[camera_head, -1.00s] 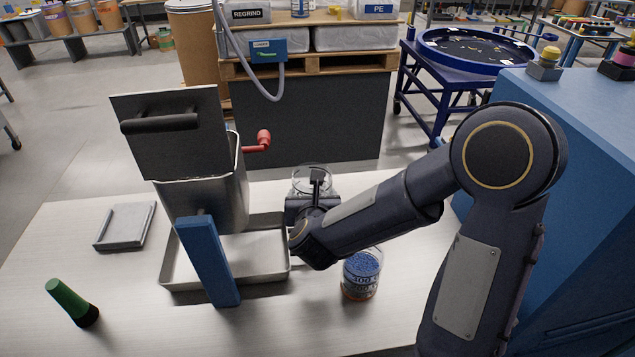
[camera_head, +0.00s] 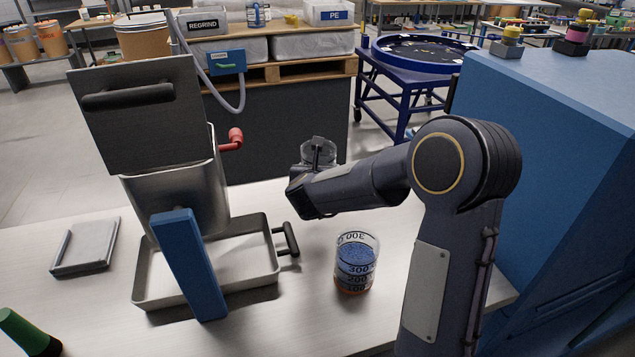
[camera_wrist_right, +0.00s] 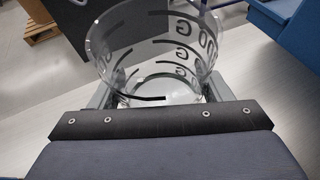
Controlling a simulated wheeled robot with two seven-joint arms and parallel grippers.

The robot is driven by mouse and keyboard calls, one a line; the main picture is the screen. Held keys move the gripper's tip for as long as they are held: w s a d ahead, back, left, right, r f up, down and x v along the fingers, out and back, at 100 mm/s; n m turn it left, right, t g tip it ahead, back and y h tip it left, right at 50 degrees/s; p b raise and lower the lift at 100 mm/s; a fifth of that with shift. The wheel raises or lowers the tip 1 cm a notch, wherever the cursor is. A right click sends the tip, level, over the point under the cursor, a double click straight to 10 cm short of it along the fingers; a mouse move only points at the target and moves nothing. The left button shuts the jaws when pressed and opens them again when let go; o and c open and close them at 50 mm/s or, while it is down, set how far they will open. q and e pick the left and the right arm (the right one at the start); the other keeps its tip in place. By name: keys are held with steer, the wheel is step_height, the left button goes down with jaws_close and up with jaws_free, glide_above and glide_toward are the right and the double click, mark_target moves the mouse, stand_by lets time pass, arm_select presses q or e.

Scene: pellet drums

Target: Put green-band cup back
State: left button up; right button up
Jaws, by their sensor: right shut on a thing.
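My right gripper (camera_head: 318,160) is shut on a clear, empty-looking cup (camera_head: 317,148) and holds it above the bench's far edge. In the right wrist view the cup (camera_wrist_right: 150,50) sits between the two fingers, with black markings on its wall. No green band shows on it, and my forearm hides part of it in the head view. Another clear cup (camera_head: 356,262) stands upright on the bench, filled with blue pellets, with an orange-brown layer or band at its base. My left gripper is out of view.
A metal hopper (camera_head: 175,195) with a red handle stands over a metal tray (camera_head: 260,275) on the left. A flat grey plate (camera_head: 85,245) and a green-topped object (camera_head: 25,330) lie farther left. A blue cabinet (camera_head: 560,130) bounds the right. The bench (camera_head: 310,325) is bare around the pellet cup.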

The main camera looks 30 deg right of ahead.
steer(key=w+f, duration=0.1)
steer(key=w+d+f, duration=0.1)
steer(key=f, duration=0.1)
steer(key=shift+w+d+f, duration=0.15)
steer(key=shift+w+f, duration=0.05)
steer(key=shift+w, duration=0.1)
step_height(320, 180, down, 3)
steer(key=shift+w+f, duration=0.1)
steer(key=shift+f, duration=0.2)
steer(key=o, duration=1.2)
steer(key=shift+r, duration=0.1)
steer(key=shift+c, duration=0.2)
